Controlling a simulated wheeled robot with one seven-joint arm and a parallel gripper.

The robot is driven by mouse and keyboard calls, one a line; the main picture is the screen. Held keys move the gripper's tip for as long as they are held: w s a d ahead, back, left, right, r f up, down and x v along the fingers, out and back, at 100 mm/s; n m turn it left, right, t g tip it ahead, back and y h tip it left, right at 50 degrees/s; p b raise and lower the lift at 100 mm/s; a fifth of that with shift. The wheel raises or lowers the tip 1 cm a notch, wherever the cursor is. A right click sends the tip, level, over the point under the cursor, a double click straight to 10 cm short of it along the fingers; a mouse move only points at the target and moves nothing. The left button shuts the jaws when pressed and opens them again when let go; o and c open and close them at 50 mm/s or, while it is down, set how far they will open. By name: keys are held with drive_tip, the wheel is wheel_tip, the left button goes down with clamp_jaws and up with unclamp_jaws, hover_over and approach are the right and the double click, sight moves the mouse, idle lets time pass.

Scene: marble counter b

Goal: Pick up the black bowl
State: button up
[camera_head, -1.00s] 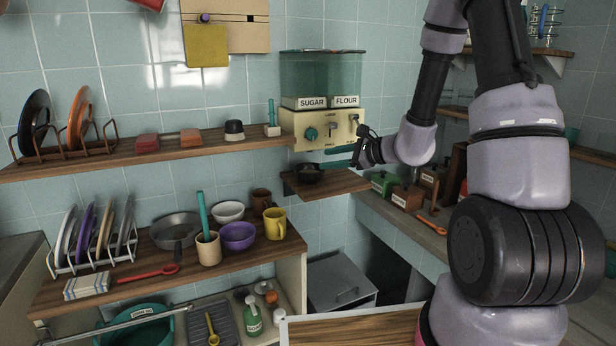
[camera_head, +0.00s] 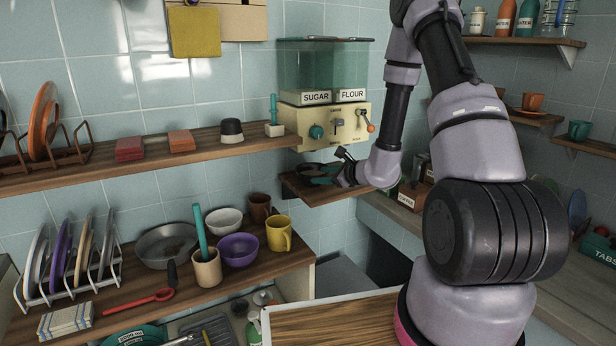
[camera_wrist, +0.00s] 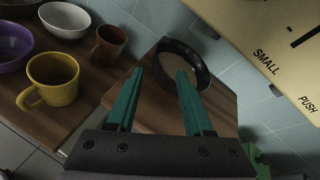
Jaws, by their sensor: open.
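The black bowl (camera_wrist: 192,53) sits on a small wooden shelf (camera_wrist: 150,108) below the dispenser, upright, with its inside showing in the wrist view. In the head view the bowl (camera_head: 309,170) is partly hidden by my gripper. My gripper (camera_wrist: 158,72) has two teal fingers, spread apart with nothing between them. In the wrist view the right fingertip overlaps the bowl's near-left rim, and the left fingertip is left of the bowl. I cannot tell whether a finger touches the bowl. In the head view my gripper (camera_head: 325,176) is low over the shelf.
The sugar and flour dispenser (camera_head: 325,125) hangs just above the small shelf. A yellow mug (camera_wrist: 50,82), a brown mug (camera_wrist: 110,45), a white bowl (camera_wrist: 65,19) and a purple bowl (camera_wrist: 10,52) stand on the counter to the left. Bare wood surrounds the black bowl's near side.

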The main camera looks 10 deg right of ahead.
sight(304, 178)
drive_tip(key=x, duration=0.9)
drive_tip(key=shift+w+a, duration=0.1)
drive_tip(key=shift+w, duration=0.15)
clamp_jaws()
drive_tip(key=shift+s+f, duration=0.1)
idle(1.0)
